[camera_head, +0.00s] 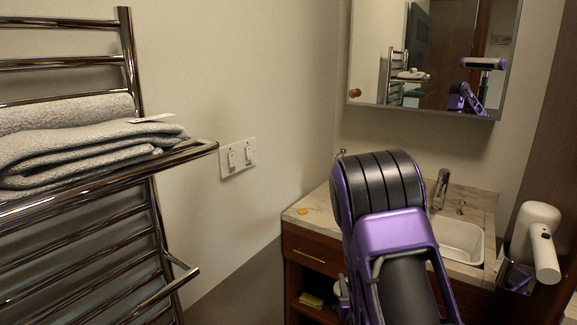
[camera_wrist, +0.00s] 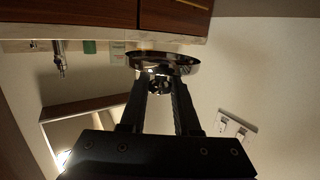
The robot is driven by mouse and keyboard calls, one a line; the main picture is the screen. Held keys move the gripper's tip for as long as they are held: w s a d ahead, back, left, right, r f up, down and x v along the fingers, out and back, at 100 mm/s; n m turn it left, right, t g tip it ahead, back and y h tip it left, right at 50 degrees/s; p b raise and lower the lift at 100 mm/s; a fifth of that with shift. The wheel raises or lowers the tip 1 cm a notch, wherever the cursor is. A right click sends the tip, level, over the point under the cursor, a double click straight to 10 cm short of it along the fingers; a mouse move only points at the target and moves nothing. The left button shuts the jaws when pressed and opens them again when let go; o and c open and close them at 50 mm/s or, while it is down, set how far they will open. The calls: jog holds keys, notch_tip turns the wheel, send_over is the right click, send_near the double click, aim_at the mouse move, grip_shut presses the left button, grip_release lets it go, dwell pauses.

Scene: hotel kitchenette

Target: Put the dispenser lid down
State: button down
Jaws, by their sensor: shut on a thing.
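My gripper (camera_wrist: 160,88) shows in the wrist view with its two fingers shut on the small knob of a shiny round metal lid (camera_wrist: 163,64). The lid is held out beyond the fingertips, in front of the wooden drawer fronts and the pale counter edge, which appear upside down there. I cannot tell whether the lid touches anything. In the head view my purple and black arm hides the gripper and the lid. No dispenser body can be made out for certain in either view.
A marble counter (camera_head: 322,220) with a sink (camera_head: 459,241) and faucet (camera_head: 440,188) lies behind my arm. A small orange item (camera_head: 302,211) lies at its left. A towel rack (camera_head: 190,152) with grey towels (camera_head: 80,146) stands left; a hair dryer (camera_head: 540,235) hangs right.

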jog(key=shift+s+a+f, duration=0.4)
jog(key=shift+s+f, duration=0.1)
jog(key=shift+s, duration=0.15)
jog(key=shift+s+a+f, duration=0.35)
jog(key=shift+s+f, duration=0.1)
jog(key=shift+s, duration=0.15)
notch_tip(320, 180, up, 3)
jog(key=p, duration=0.3)
jog(key=shift+d+r, duration=0.1)
